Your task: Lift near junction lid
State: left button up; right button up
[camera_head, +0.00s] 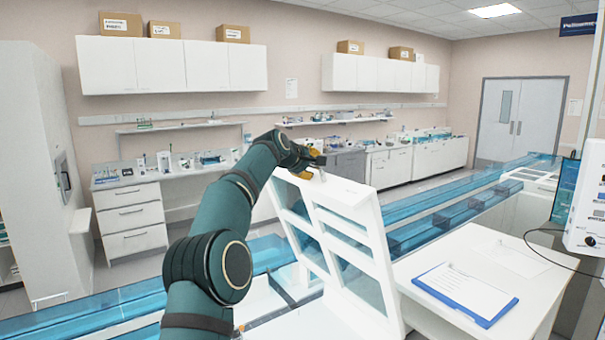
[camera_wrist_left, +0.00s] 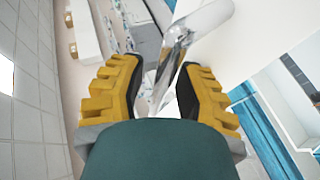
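The near junction lid (camera_head: 345,232) is a white framed panel with blue-tinted windows. In the head view it stands raised and steeply tilted above the tube track. My left gripper (camera_head: 312,168) is at its upper edge, at the end of the dark green arm. The exact finger contact is partly hidden by the wrist. My right gripper is not in view.
Blue transparent track (camera_head: 430,215) runs to the back right, and more track (camera_head: 90,320) lies at front left. A clipboard (camera_head: 465,293) lies on the white top right of the lid. A white control box (camera_head: 585,225) stands at the right edge.

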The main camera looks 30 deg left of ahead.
pick_arm(q)
jog(key=shift+s+a+f, duration=0.35)
jog(key=shift+s+a, duration=0.2)
jog(key=shift+s, duration=0.2)
jog(key=shift+a, duration=0.2)
jog(key=shift+w+d+f, duration=0.2)
jog(key=shift+w, duration=0.05)
jog(key=shift+s, duration=0.2)
jog(key=shift+a, duration=0.1)
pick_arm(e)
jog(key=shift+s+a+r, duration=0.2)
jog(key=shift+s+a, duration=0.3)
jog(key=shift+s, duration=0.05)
pick_arm(q)
jog(key=shift+r, duration=0.1)
